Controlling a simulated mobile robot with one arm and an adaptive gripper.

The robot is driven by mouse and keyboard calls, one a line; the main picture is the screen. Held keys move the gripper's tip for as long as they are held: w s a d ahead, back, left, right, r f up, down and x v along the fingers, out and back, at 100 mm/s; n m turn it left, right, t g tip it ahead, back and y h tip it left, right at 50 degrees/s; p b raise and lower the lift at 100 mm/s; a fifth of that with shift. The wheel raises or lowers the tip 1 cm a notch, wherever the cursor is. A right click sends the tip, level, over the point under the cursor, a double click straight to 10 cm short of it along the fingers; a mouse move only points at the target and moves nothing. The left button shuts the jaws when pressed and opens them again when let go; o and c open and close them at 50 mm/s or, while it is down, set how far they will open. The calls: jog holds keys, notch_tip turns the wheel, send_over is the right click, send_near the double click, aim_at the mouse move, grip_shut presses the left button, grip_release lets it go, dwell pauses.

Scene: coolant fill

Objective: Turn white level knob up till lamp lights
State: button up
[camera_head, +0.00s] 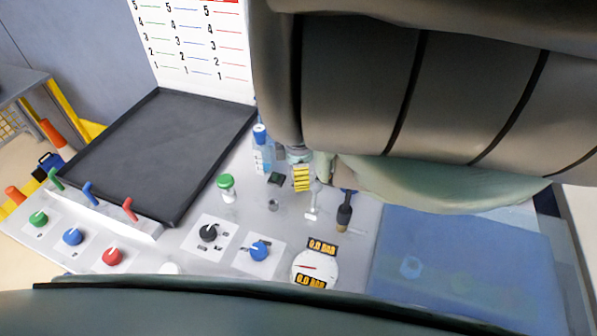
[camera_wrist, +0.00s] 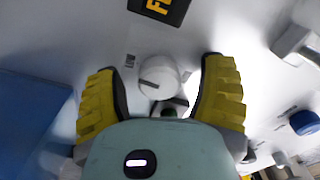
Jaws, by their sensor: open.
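A white round knob (camera_wrist: 158,77) with a dark pointer line shows in the wrist view, between my fingers. My gripper (camera_wrist: 161,70) is open, with one yellow ridged finger on each side of the knob. I cannot tell whether either finger touches it. In the head view my gripper (camera_head: 301,178) shows one yellow finger low over the panel; my arm hides much of that area, and I cannot make out the knob there. A dark sign (camera_wrist: 160,8) with yellow lettering is cut off at the top of the wrist view. I cannot make out a lit lamp.
A blue mat (camera_head: 465,262) lies to the right. Left of my gripper stand a green-capped bottle (camera_head: 227,187) and a blue-capped bottle (camera_head: 262,148). A gauge (camera_head: 312,268), a blue knob (camera_head: 259,251) and a black knob (camera_head: 208,233) are in front. A black tray (camera_head: 165,140) lies behind left.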

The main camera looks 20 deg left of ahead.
jog(key=shift+o, duration=0.2)
jog(key=c, duration=1.2)
jog(key=shift+c, duration=0.2)
jog(key=shift+m, duration=0.3)
grip_shut()
jog(key=shift+m+b, duration=0.5)
jog(key=shift+m, duration=2.2)
jog(key=o, duration=1.2)
grip_release()
